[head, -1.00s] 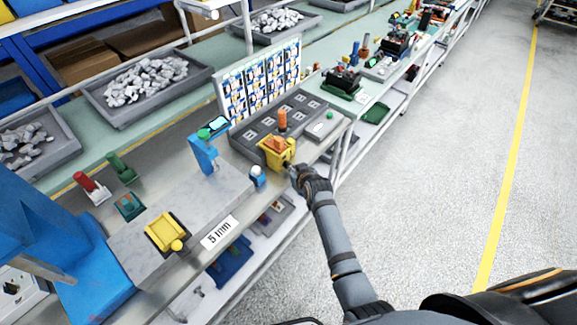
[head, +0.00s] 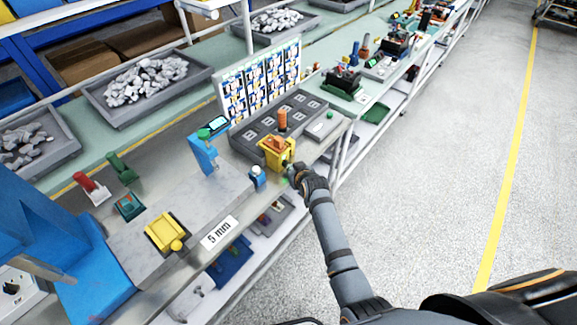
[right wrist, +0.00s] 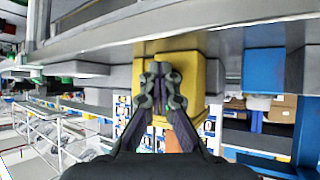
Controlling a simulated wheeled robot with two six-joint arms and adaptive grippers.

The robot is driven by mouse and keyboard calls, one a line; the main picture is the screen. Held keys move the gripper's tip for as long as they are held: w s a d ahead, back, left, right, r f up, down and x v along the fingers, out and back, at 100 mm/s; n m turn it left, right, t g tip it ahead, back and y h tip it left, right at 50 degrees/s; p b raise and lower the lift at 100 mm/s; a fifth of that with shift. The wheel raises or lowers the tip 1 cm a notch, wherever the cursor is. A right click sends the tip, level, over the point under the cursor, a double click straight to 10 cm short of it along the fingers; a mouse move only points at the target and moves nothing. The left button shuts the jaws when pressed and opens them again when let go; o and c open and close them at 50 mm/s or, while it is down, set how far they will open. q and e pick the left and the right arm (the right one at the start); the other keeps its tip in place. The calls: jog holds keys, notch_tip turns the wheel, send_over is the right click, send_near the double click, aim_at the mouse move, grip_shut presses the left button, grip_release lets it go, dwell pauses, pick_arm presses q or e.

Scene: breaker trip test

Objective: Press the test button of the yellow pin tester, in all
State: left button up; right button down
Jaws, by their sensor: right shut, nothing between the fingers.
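The yellow pin tester (head: 270,157) stands on the bench with an orange part (head: 277,143) on top. My right gripper (head: 290,169) is at its front right side, shut and empty. In the right wrist view, which is upside down, the closed fingertips (right wrist: 161,76) are in front of the tester's yellow face (right wrist: 196,78). The fingers and glare hide the test button, so I cannot tell whether they touch it. My left gripper is not in view.
A grey slotted tray (head: 262,128) lies behind the tester. A blue stand (head: 203,155) and a small blue-and-white bottle-like item (head: 257,176) stand to its left. Another yellow fixture (head: 162,231) sits nearer left. The floor (head: 425,170) to the right is clear.

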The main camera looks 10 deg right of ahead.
jog(key=shift+d, duration=0.1)
jog(key=shift+s+d+p, duration=0.55)
jog(key=shift+s+p, duration=0.25)
jog(key=s+d+p, duration=0.1)
jog(key=s, duration=0.1)
jog(key=s+d+p, duration=0.2)
dwell(0.9)
